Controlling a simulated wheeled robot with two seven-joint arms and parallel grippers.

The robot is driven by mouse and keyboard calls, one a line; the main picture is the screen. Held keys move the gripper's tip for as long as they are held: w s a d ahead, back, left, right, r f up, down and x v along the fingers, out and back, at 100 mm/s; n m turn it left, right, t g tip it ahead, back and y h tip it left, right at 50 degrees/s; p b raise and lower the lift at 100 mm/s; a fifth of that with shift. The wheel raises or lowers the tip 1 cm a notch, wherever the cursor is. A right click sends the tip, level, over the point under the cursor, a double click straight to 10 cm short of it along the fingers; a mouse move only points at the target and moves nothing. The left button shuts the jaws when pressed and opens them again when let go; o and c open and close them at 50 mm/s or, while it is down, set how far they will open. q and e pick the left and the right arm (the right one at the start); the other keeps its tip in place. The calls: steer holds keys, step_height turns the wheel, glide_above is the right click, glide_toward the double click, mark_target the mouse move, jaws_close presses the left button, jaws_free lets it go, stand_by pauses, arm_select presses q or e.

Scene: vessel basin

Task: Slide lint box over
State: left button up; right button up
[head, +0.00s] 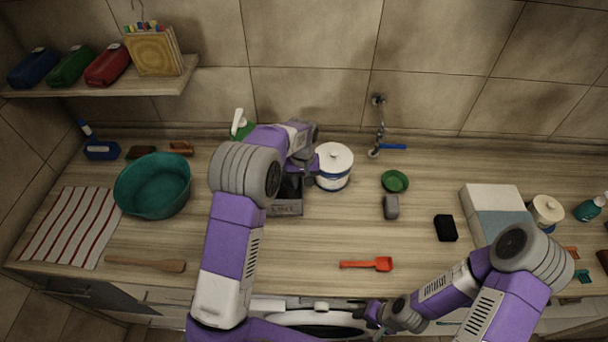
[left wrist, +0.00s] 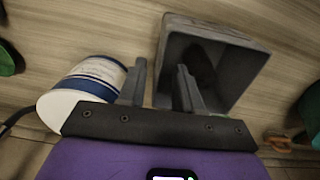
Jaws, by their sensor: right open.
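The lint box (head: 286,209) is a grey open-topped box with lettering on its front, on the counter near the middle. In the left wrist view the lint box (left wrist: 245,42) shows its hollow inside. My left gripper (left wrist: 161,66) has its fingers apart, one on each side of the box's near wall in that view; I cannot tell whether they touch it. In the head view my left gripper (head: 303,170) is over the back of the box, partly hidden by my arm. My right gripper (head: 366,314) is open and empty at the counter's front edge.
A white-and-blue lidded pot (head: 333,167) stands close right of the box; it also shows in the left wrist view (left wrist: 85,88). A teal basin (head: 153,186) is to the left. A red scoop (head: 367,264), grey block (head: 391,207) and black sponge (head: 445,228) lie to the right.

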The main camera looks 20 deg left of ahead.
arm_select(q)
steer(key=shift+f, duration=0.15)
steer(key=shift+f, duration=3.75)
steer(key=shift+c, duration=0.3)
jaws_close()
